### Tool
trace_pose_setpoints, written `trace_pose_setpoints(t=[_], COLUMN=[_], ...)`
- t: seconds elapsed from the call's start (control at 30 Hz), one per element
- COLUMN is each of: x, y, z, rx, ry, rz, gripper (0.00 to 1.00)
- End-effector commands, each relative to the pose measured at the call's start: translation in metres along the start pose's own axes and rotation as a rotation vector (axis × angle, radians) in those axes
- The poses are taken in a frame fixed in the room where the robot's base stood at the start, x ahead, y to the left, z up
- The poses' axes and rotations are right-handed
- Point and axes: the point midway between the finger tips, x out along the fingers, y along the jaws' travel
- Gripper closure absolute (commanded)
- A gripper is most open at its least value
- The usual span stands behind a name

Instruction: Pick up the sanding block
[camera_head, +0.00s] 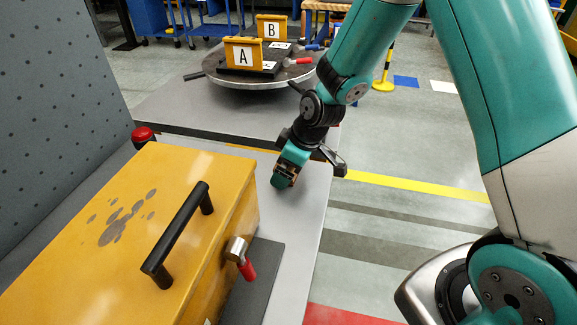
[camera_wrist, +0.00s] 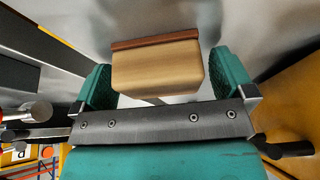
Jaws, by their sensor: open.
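The sanding block (camera_wrist: 157,70) is pale wood with a red-brown layer along one side. In the wrist view it lies between the two teal fingers of my gripper (camera_wrist: 162,60), with a narrow gap at its right side; contact on the left I cannot tell. My gripper is open around it. In the head view my gripper (camera_head: 284,181) points down, low over the grey bench top, right of the yellow box. There the block is mostly hidden by the gripper.
A yellow box (camera_head: 175,205) with a black handle (camera_head: 178,234) and a red-gripped latch (camera_head: 241,257) stands close on the left. A red button (camera_head: 142,134) is behind it.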

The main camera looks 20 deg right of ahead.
Motion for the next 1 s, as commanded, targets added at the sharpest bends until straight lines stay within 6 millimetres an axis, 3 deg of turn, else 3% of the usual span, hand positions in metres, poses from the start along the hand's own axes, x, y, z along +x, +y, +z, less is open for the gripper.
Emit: trace_pose_setpoints(t=[0.13, 0.33, 0.37, 0.77, 0.87, 1.0], x=[0.0, 0.0, -0.001, -0.008, -0.019, -0.05], y=[0.0, 0.0, 0.0, 0.0, 0.001, 0.001], z=[0.0, 0.0, 0.0, -0.004, -0.009, -0.022], rx=[0.0, 0.0, 0.0, -0.001, -0.002, -0.003], ry=[0.001, 0.001, 0.001, 0.003, 0.005, 0.008], rz=[0.0, 0.0, 0.0, 0.002, 0.003, 0.005], gripper=[0.02, 0.48, 0.51, 0.51, 0.51, 0.51])
